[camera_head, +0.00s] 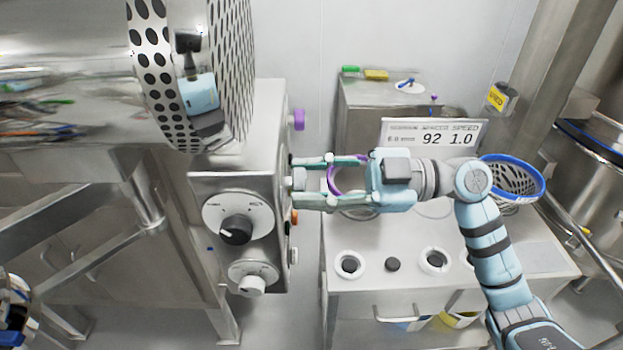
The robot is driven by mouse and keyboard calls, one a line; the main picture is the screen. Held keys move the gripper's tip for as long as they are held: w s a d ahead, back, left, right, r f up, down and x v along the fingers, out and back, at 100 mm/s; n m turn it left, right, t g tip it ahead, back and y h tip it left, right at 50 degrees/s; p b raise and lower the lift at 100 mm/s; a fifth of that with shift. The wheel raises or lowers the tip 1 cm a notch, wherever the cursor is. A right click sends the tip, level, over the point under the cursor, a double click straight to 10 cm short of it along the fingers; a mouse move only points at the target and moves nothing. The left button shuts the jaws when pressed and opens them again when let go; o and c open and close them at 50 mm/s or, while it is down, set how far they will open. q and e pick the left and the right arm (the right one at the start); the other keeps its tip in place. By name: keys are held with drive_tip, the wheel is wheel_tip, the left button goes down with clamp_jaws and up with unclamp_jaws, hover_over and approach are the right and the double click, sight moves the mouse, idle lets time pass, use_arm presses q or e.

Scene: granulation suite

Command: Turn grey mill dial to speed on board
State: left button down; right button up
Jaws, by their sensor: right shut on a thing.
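A steel mill housing (205,185) stands left of centre. Its front carries a black-knobbed dial (237,229) on a marked white plate and a smaller light grey knob (252,284) below it. A grey dial (297,180) sticks out from the housing's right side. My right gripper (306,182) comes in from the right and is shut on this side dial, hiding much of it. The board (432,138) stands behind my right arm and reads "92 1.0" in large print; its smaller heading includes "SPEED". My left gripper is not in view.
A purple knob (298,120) is above the gripped dial and an orange button (294,217) below it. A perforated drum (148,65) hangs over the housing. A cabinet (540,287) with several round fittings stands under my right arm. A blue-rimmed basket (541,187) is at right.

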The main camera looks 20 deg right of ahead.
drive_tip(key=n+b, duration=1.6)
drive_tip(key=n, duration=1.9)
drive_tip(key=shift+n, duration=0.4)
idle(0.4)
